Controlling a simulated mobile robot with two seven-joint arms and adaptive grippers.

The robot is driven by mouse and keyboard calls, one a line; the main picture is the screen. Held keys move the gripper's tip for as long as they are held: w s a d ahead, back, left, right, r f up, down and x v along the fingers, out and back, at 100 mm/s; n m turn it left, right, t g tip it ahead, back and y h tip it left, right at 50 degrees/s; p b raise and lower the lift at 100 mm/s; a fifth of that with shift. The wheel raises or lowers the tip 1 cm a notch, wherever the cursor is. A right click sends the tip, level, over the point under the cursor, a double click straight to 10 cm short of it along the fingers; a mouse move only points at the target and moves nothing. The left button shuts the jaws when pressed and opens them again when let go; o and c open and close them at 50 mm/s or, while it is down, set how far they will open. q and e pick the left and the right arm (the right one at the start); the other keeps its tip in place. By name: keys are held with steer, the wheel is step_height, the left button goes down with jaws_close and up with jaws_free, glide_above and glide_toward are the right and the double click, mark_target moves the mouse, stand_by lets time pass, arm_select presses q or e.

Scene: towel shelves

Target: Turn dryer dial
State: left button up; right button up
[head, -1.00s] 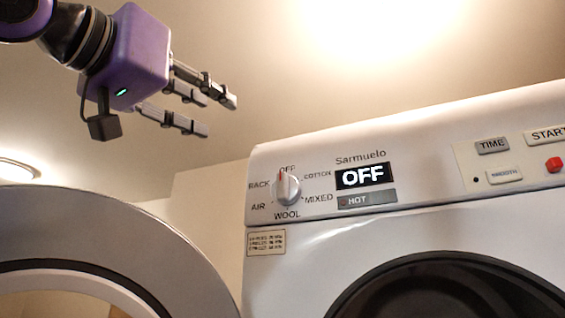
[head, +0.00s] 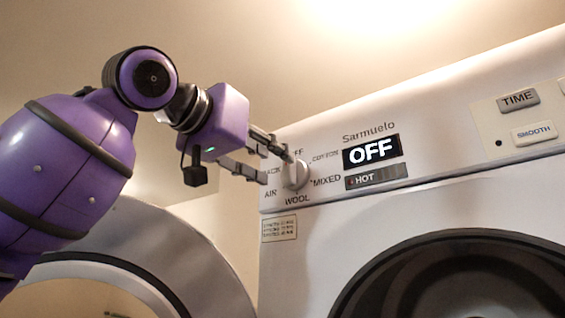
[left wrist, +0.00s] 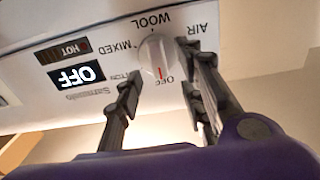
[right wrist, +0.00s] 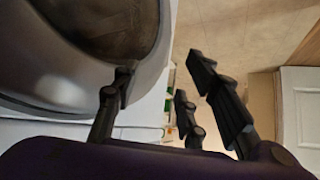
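The dryer's white dial (head: 295,174) is on the control panel, ringed by labels such as COTTON, MIXED, WOOL and AIR. In the left wrist view, the dial (left wrist: 155,57) has a red mark pointing to OFF. The display (head: 371,151) reads OFF. My left gripper (head: 277,165) is open at the dial's left side in the head view. In the left wrist view its fingers (left wrist: 161,72) are spread on either side of the dial, with gaps visible; contact cannot be told. My right gripper (right wrist: 157,82) is open and empty, low near a round machine door.
The TIME button (head: 518,98) and SMOOTH button (head: 533,132) sit to the right on the panel. Bare floor (right wrist: 225,35) shows in the right wrist view.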

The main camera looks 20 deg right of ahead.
mark_target(286, 167)
arm_select(q)
steer(key=x, duration=0.3)
steer(key=shift+w+d, duration=0.1)
steer(key=shift+d, duration=0.15)
steer(key=shift+c, duration=0.4)
jaws_close()
